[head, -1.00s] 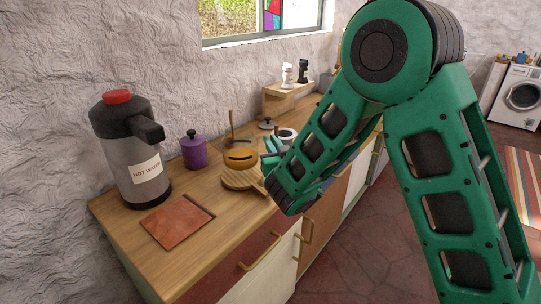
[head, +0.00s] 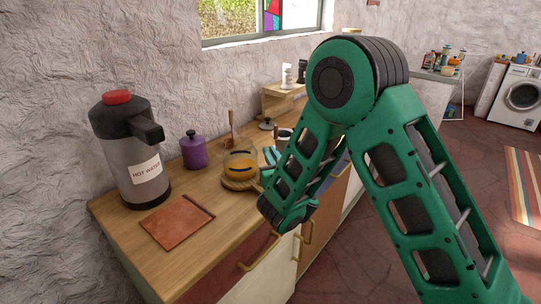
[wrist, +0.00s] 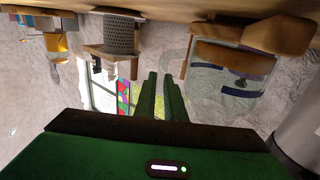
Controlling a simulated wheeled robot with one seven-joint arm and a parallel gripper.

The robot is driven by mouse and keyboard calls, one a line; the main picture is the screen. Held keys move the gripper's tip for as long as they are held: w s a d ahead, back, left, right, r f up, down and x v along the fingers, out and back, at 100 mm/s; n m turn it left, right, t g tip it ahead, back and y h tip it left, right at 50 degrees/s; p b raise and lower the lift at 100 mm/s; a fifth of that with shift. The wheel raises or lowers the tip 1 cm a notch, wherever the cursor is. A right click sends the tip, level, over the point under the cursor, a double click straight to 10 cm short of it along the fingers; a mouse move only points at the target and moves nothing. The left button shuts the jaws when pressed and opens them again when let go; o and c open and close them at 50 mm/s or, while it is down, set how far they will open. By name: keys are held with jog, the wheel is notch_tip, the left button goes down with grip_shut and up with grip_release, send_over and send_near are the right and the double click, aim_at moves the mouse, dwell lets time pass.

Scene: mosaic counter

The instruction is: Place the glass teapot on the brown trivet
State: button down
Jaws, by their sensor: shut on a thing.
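The clear glass teapot (wrist: 222,88) shows faintly and upside down in the wrist view, just right of my fingers. My gripper (wrist: 163,78) is shut on it, apparently at the handle, though the contact is hard to make out. In the head view the teapot (head: 240,164) is a faint clear shape by the round tan mat (head: 238,185); I cannot tell whether it touches it. A flat reddish-brown square (head: 177,222) lies bare at the counter's front left. Which of these two is the brown trivet is unclear.
A hot water dispenser (head: 130,155) stands at the left, by the wall. A purple canister (head: 194,151) stands behind the mat. A wooden shelf (head: 284,98) is farther back. The counter (head: 195,188) is clear between the square and the mat.

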jog(key=c, duration=1.9)
grip_release()
jog(key=shift+c, duration=0.2)
jog(key=shift+o, duration=0.5)
jog(key=shift+r, duration=0.1)
